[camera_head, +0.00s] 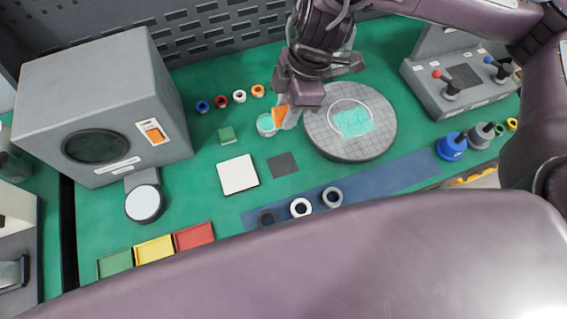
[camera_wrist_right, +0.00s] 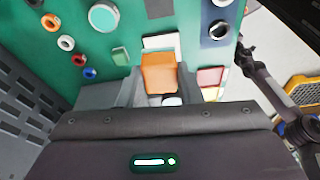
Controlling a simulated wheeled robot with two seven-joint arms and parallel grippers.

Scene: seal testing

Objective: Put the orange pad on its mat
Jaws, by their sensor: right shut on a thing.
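My right gripper (camera_head: 286,108) is shut on the orange pad (camera_head: 281,115), holding it above the green table, beside a small teal-topped cup. In the right wrist view the orange pad (camera_wrist_right: 158,72) stands between the fingers, with a white mat (camera_wrist_right: 160,42) partly hidden behind it. In the head view the white square mat (camera_head: 238,174) lies left of and nearer than the gripper. A dark grey square (camera_head: 282,165) lies beside it. Which of the flat squares is the pad's own mat, I cannot tell. My left gripper is not in view.
A round grey plate (camera_head: 380,120) with a teal patch is right of the gripper. The teal-topped cup (camera_head: 266,125) and a green block (camera_head: 227,135) stand close by. Green, yellow (camera_head: 154,250) and red trays are front left. A grey box (camera_head: 100,105) stands left.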

